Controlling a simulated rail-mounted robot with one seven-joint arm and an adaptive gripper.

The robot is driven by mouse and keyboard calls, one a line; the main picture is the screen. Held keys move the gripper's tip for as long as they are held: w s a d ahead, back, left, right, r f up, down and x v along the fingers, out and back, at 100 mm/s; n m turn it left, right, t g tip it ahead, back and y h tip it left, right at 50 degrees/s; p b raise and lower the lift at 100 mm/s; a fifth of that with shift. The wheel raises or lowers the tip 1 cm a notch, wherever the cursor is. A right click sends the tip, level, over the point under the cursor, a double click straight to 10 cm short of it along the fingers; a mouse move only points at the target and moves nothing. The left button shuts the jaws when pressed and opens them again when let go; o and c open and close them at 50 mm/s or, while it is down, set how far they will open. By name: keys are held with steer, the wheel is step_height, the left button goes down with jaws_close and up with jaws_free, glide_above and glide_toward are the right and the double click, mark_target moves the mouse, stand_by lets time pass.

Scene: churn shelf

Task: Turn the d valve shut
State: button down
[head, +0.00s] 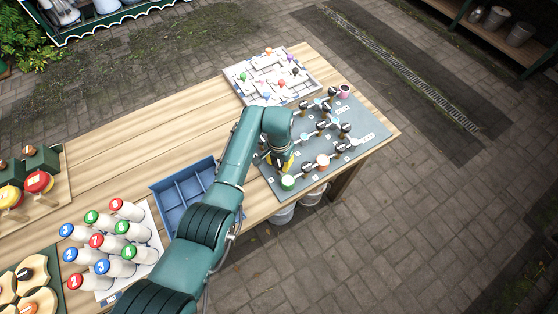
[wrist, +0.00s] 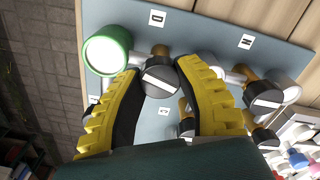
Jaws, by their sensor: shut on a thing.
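A black valve knob with a white stripe (wrist: 160,82) sits on a brass stem between my yellow fingers in the wrist view. My gripper (wrist: 157,70) is shut on this knob, one finger on each side. A label that looks like a D (wrist: 156,18) lies beyond it on the grey valve board (wrist: 210,30). The stripe slants down to the right, roughly along the pipe line.
A green-rimmed white cap (wrist: 107,50) stands close left of the held knob. Another black knob (wrist: 265,102) is to its right. In the head view, a blue divided tray (head: 187,194), several bottles (head: 95,243) and a maze board (head: 270,76) share the table.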

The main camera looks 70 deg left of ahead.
steer(key=m+p, duration=0.1)
steer(key=m, duration=0.2)
steer(key=shift+m, duration=0.4)
steer(key=m+p, duration=0.1)
steer(key=m, duration=0.6)
steer(key=shift+f+m+p, duration=0.1)
steer(key=shift+m+p, duration=0.2)
steer(key=shift+m, duration=1.4)
steer(key=c, duration=0.6)
jaws_free()
